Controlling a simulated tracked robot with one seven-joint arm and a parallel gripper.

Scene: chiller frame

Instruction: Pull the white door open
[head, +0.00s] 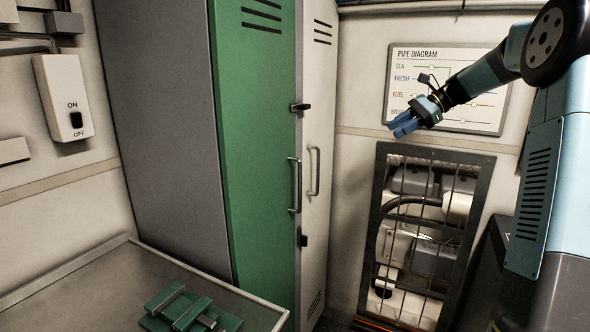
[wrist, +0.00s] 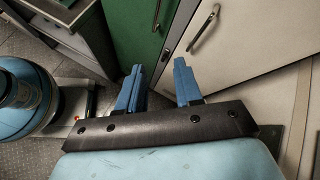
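The white door (head: 318,90) is the narrow pale panel right of the green door in the head view, with vent slots near its top. It looks shut. Its upright bar handle (head: 314,171) is at mid height; in the wrist view the white door (wrist: 250,45) is at upper right with the handle (wrist: 204,27) near its left edge. My gripper (head: 402,126) is to the right of the door, apart from it, in front of the pipe diagram. In the wrist view my gripper (wrist: 158,82) has its two blue fingers spread with nothing between them.
The green door (head: 255,150) has its own handle (head: 295,185). A dark latch (head: 301,107) sits at the seam between the doors. A barred grille (head: 425,235) is low on the right wall below the pipe diagram (head: 450,62). A bench (head: 100,290) stands at front left.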

